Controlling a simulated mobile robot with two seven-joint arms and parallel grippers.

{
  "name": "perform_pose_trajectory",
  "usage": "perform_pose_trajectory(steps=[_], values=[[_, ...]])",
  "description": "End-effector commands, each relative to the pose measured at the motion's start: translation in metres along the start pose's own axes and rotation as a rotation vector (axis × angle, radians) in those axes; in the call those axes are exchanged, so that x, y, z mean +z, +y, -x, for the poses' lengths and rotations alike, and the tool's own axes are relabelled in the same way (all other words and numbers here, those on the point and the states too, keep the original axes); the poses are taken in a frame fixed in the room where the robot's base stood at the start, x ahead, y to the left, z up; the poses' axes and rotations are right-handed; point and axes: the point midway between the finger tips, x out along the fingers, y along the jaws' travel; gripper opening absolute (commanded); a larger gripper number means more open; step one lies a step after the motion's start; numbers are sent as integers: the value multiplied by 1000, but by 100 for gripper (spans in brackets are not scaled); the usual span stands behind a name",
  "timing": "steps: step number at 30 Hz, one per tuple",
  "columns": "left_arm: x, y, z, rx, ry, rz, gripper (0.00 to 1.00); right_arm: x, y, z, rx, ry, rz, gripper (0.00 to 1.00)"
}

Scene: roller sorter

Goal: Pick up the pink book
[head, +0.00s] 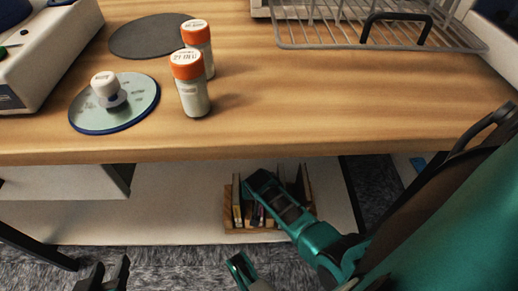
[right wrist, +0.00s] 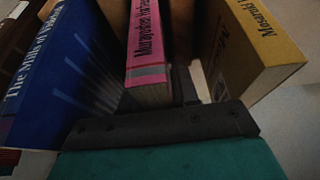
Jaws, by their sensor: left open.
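The pink book (right wrist: 150,42) stands upright near the middle of the right wrist view, its spine facing the camera. My right gripper (right wrist: 165,125) is close by, with a dark part just beside the book's lower end; its fingertips are not clear enough to tell whether they hold it. In the head view my right gripper (head: 264,186) reaches down over the wooden book rack (head: 229,208) on the low shelf, hiding much of the books. My left gripper (head: 109,275) is open and empty at the lower left, away from the rack.
A blue book (right wrist: 60,70) and a yellow book (right wrist: 255,50) flank the pink one. The wooden tabletop (head: 330,130) overhangs the low shelf (head: 180,205). On it stand two orange-capped shakers (head: 190,90), a round plate (head: 140,108) and a wire rack (head: 340,35).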

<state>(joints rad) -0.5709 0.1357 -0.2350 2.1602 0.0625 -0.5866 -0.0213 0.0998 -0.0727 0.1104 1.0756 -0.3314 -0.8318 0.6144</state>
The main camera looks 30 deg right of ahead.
Motion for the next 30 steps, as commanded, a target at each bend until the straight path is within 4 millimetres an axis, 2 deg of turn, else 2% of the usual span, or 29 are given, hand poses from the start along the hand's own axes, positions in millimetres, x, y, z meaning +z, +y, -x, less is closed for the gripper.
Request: perform_pose_trajectory(steps=[1, 9, 24, 30], values=[[1, -1, 0, -1, -1, -1, 43, 0, 0, 0, 0, 0, 0, 24], [4, -1, -1, -2, -7, -1, 43, 0, 0, 0, 0, 0, 0, 0], [3, -1, -1, -2, -7, -2, 43, -1, 0, 1, 0, 2, 0, 0], [-10, -1, 7, -5, 1, -2, 43, -8, 2, 13, 0, 2, 0, 0]])
